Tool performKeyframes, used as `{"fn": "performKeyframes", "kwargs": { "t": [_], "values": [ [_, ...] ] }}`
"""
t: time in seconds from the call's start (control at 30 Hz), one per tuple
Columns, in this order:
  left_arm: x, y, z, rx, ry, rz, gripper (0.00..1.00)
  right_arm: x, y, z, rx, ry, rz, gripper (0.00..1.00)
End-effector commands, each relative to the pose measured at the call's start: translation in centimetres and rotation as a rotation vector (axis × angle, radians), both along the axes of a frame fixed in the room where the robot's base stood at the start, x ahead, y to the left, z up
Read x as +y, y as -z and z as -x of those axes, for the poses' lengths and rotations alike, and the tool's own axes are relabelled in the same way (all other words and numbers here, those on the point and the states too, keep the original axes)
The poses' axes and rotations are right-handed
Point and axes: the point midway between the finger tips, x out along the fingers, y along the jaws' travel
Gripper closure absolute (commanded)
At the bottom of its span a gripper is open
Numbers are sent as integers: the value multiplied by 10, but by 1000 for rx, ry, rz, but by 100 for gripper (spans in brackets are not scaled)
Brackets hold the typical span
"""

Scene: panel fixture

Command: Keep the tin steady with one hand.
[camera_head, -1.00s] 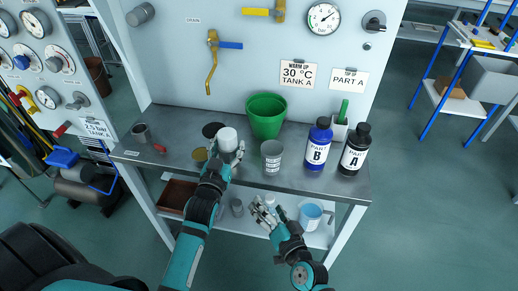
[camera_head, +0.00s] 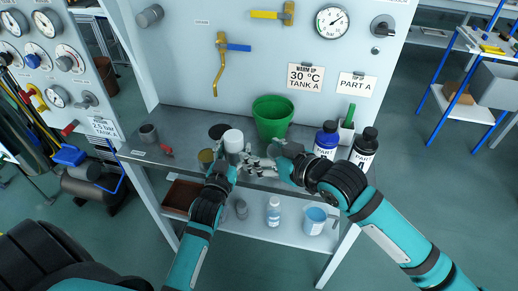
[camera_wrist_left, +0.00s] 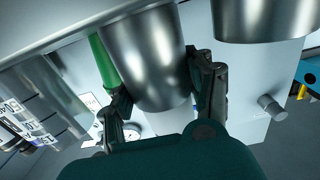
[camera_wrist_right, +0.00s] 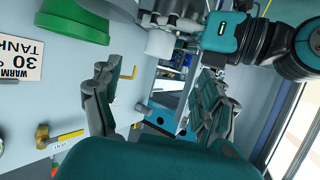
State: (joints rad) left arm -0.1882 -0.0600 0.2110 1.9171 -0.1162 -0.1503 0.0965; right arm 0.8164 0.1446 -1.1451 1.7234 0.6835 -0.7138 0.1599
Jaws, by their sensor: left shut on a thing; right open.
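The tin (camera_head: 233,139), pale-topped and round, is upright at the bench front. My left gripper (camera_head: 232,163) is shut around it. In the left wrist view the tin (camera_wrist_left: 148,60) shows as a shiny metal cylinder between the two fingers. My right gripper (camera_head: 258,164) is open just right of the tin, above the bench. In the right wrist view its fingers stand wide apart with nothing between them. I cannot tell in the head view whether it touches the tin.
A green bucket (camera_head: 272,117) stands behind my right gripper. The shelf below holds a clear bottle (camera_head: 273,211) and a light-blue tub (camera_head: 315,220).

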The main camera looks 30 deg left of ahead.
Motion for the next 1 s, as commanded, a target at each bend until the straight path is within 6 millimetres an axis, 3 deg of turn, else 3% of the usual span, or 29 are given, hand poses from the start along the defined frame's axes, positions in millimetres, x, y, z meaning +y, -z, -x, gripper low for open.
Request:
{"fn": "performKeyframes", "kwargs": {
  "t": [0.17, 0.6, 0.8, 1.0],
  "values": [
    [0, 0, 0, -1, 0, 0, 82, 16, 7, -7, -1, 2, 8, 24],
    [0, 0, 0, -1, 0, 0, 82, 84, 37, -35, -3, 1, 6, 24],
    [0, 0, 0, -1, 0, 0, 82, 98, 44, -41, -3, 0, 5, 24],
    [0, 0, 0, -1, 0, 0, 82, 101, 45, -43, -2, 2, 5, 24]
  ]
}}
